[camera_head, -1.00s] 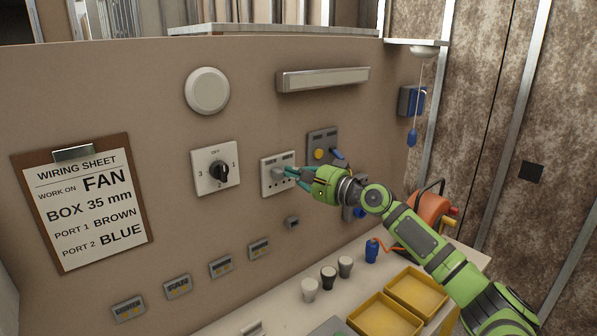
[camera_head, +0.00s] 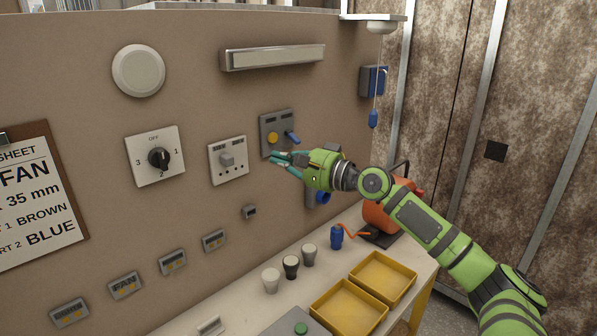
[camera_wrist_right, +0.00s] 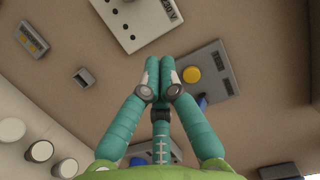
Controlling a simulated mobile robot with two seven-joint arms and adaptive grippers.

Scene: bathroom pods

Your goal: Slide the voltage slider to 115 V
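The voltage slider is a white plate (camera_head: 237,175) on the wall panel with a grey knob (camera_head: 227,159) near its middle and dark labels along the top. In the right wrist view the plate (camera_wrist_right: 128,30) is cut by the top edge, and one label reads 230 V. My right gripper (camera_head: 272,160) is to the right of the plate, apart from the knob, in front of the lower part of a grey switch plate. In the right wrist view its teal fingertips (camera_wrist_right: 159,65) are together with nothing between them. My left gripper is out of view.
The grey plate (camera_head: 277,118) with a yellow button and blue lever is close to my right fingers. A rotary switch (camera_head: 155,156) is left of the slider. Below are cups, yellow trays (camera_head: 350,308) and a blue bottle (camera_head: 336,237) on the counter.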

